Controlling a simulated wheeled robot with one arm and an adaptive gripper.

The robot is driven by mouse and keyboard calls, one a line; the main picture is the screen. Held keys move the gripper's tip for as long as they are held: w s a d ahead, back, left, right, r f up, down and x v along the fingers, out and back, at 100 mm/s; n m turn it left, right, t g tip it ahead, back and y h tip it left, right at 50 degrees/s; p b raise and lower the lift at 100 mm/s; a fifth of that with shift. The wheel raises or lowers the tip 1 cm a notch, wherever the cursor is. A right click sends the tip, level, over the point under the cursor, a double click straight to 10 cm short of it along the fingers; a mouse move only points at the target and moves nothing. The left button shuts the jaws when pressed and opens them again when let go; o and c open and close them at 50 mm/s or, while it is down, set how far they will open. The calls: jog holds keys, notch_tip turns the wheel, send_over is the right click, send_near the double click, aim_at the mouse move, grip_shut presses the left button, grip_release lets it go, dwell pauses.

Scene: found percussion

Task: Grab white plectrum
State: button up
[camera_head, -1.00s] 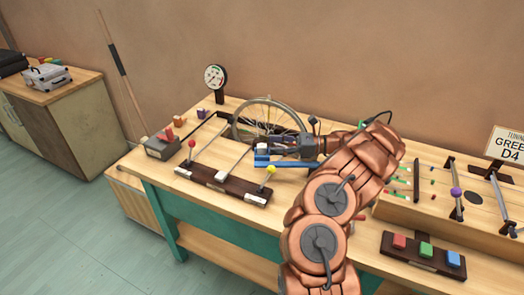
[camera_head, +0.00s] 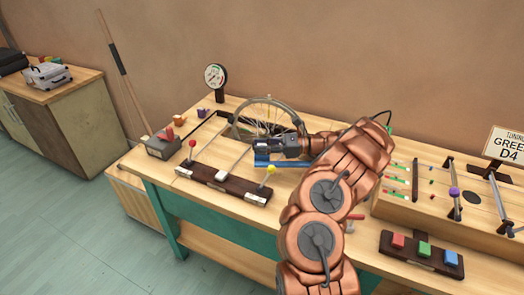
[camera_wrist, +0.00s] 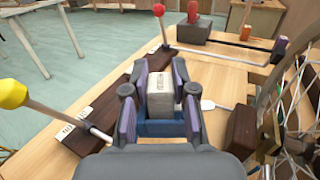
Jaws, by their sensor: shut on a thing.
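A pale block with small dark markings, which I take to be the white plectrum (camera_wrist: 161,103), is between my gripper's fingers in the wrist view. My gripper (camera_wrist: 158,88) is shut on its two sides. The block is upright, directly above a blue piece (camera_wrist: 160,128); I cannot tell whether it still touches it.
A dark board with a red-knobbed lever (camera_head: 192,144), a yellow-knobbed lever (camera_head: 271,169) and a white block (camera_head: 220,176) lies in front. The wheel (camera_head: 268,101) stands close behind. A flat white paddle shape (camera_wrist: 210,104) lies right of my fingers in the wrist view.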

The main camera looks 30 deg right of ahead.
grip_shut()
